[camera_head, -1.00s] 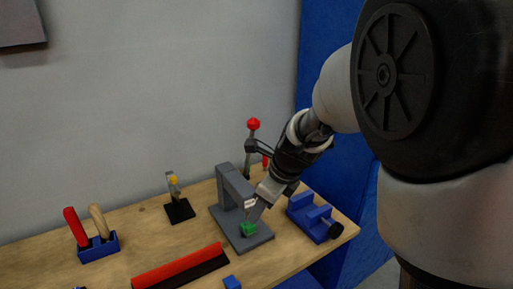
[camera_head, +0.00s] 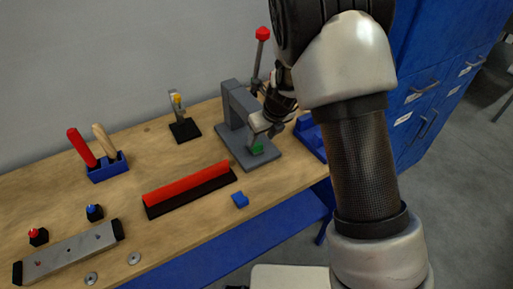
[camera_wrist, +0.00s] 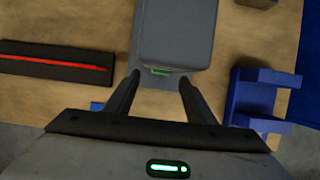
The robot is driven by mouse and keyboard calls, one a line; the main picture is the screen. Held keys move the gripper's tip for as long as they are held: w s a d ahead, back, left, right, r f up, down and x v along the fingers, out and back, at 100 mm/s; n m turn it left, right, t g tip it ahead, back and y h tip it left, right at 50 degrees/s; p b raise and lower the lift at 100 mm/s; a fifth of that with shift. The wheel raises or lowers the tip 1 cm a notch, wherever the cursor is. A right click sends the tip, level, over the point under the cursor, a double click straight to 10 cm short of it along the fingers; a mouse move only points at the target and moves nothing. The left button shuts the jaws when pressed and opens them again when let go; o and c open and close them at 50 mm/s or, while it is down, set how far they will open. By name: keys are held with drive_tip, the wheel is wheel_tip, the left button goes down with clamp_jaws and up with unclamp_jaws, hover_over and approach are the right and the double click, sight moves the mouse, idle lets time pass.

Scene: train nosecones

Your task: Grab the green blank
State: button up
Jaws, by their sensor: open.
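The small green blank (camera_head: 257,149) sits on the base of the grey press (camera_head: 236,106), under its overhanging head. In the wrist view only a thin strip of the green blank (camera_wrist: 161,71) shows, at the edge of the grey press head (camera_wrist: 178,35) that hides the rest. My gripper (camera_wrist: 160,84) is open, with one finger on each side of that strip. It is empty, and the blank lies beyond the fingertips in the picture. In the head view my gripper (camera_head: 264,132) is close to the blank, partly covered by my arm.
A blue vise (camera_wrist: 258,95) stands close right of the press. A red-topped black bar (camera_head: 190,190) and a small blue block (camera_head: 240,200) lie to the left and front. A red-knobbed lever (camera_head: 262,35) rises behind. Bare wood (camera_head: 150,238) shows at front left.

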sight(258, 144)
drive_tip(key=shift+w+x, duration=0.15)
drive_tip(key=shift+x, duration=1.15)
drive_tip(key=shift+w+x, duration=0.2)
drive_tip(key=shift+x, duration=1.15)
drive_tip(key=shift+r, duration=0.1)
drive_tip(key=c, duration=1.1)
